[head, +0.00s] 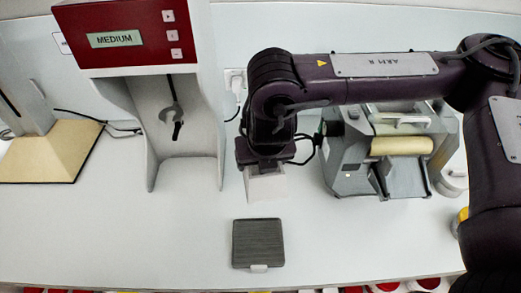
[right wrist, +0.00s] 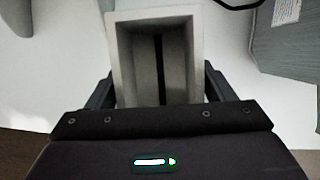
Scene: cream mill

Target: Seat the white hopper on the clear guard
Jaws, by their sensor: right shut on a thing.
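The white hopper (head: 267,187) hangs below my right gripper (head: 264,169) in the head view, over the counter between the red-topped machine and the grey machine. In the right wrist view the hopper (right wrist: 128,68) is a pale, open rectangular box seen from above, with a dark slot down its middle. The fingers of my right gripper (right wrist: 158,90) lie along its two sides and are shut on it. The hopper's lower end is hard to tell from the white counter. I cannot make out the clear guard in either view. My left gripper is not in view.
The red-topped machine (head: 125,28) reading MEDIUM stands left. A grey machine with a cream roller (head: 402,146) stands right, partly behind my arm. A dark flat tray (head: 258,240) lies in front. A beige-based stand (head: 50,158) is far left. The front left counter is clear.

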